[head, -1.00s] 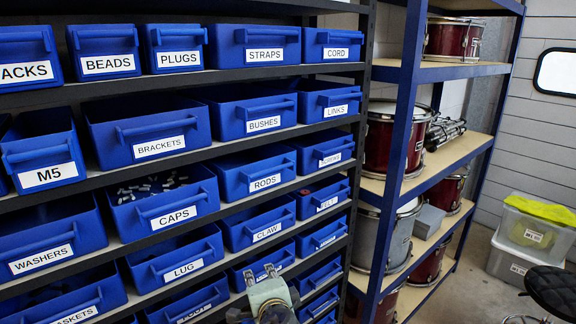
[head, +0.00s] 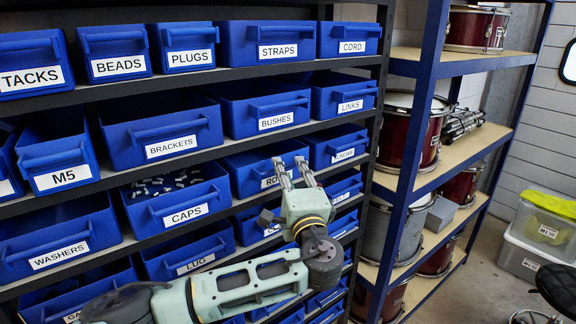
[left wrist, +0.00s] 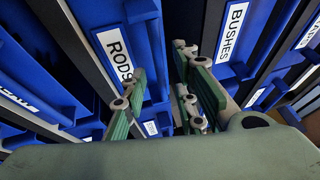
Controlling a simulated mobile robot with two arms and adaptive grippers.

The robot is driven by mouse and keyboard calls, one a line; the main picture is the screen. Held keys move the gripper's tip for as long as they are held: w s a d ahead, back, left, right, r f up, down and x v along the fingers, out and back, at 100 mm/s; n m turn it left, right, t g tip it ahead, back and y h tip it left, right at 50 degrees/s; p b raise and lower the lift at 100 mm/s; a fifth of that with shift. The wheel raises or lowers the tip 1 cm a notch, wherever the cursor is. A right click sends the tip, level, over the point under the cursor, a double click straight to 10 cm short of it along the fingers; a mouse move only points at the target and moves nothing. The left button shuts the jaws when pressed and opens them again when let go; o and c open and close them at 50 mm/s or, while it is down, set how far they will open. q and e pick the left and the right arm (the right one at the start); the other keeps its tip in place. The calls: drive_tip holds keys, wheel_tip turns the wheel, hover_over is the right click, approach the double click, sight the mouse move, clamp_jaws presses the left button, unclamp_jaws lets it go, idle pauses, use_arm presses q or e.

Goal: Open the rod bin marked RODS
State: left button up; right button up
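The blue bin marked RODS (head: 246,184) sits in its shelf row, between the CAPS bin and a smaller bin at right. My left gripper covers part of its label; only "RO" reads in the head view. In the left wrist view the RODS label (left wrist: 115,52) shows tilted at upper left. My left gripper (head: 289,165) is in front of the bin's right part, fingers pointing at it. Its fingers are apart and nothing shows held between them (left wrist: 160,88). I cannot tell whether they touch the bin's handle. My right gripper is not in view.
The BUSHES bin (head: 262,108) is just above, the CAPS bin (head: 178,207) to the left. Dark shelf edges (head: 200,154) run close between rows. A blue upright (head: 412,130) and drum shelves stand at right. Clear bins (head: 541,228) are on the floor.

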use_arm(q)
drive_tip(key=shift+w+a, duration=0.15)
drive_tip(key=shift+w, duration=0.25)
drive_tip(key=shift+c, duration=0.2)
clamp_jaws()
